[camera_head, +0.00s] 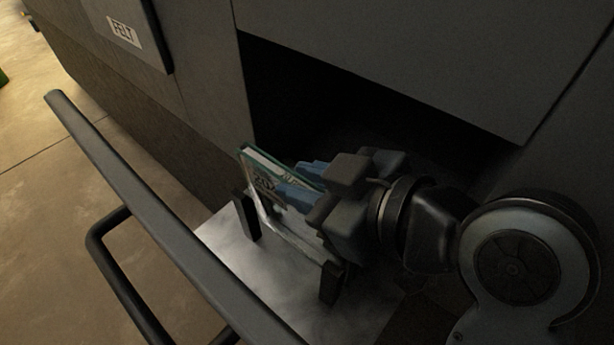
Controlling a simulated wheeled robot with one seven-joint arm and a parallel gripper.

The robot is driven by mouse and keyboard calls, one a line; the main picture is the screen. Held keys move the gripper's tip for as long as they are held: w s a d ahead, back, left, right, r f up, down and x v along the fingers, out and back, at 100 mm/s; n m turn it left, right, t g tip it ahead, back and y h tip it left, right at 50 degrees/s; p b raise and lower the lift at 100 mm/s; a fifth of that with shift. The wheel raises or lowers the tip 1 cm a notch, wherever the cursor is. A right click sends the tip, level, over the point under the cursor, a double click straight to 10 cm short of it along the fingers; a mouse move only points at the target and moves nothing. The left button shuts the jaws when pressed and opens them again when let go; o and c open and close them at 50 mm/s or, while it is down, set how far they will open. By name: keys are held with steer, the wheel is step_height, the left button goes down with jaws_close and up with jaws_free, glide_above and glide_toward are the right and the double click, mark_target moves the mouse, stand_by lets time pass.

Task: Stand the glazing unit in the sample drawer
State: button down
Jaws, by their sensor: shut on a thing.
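The glazing unit (262,180) is a thin pane with teal edges and a printed mark. It is tilted and partly hidden by my gripper. My gripper (306,187), with blue finger pads, is shut on it from the right. The sample drawer (222,237) is pulled out below, with a pale metal floor. Two dark upright posts (246,215) stand on that floor, one at the left and one nearer the front. The unit's lower part is near these posts. I cannot tell whether it touches the drawer floor.
A dark bar handle (150,205) runs along the drawer's front left. The dark machine body (400,50) rises behind, with a black opening behind my gripper. A panel labelled FELT (124,32) is at upper left. Open floor (60,230) lies to the left.

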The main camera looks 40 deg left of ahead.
stand_by(0.4)
steer(key=c, duration=0.8)
jaws_free()
steer(key=shift+f, duration=0.1)
steer(key=shift+c, duration=0.2)
steer(key=shift+f, duration=0.1)
steer(key=shift+r, duration=0.2)
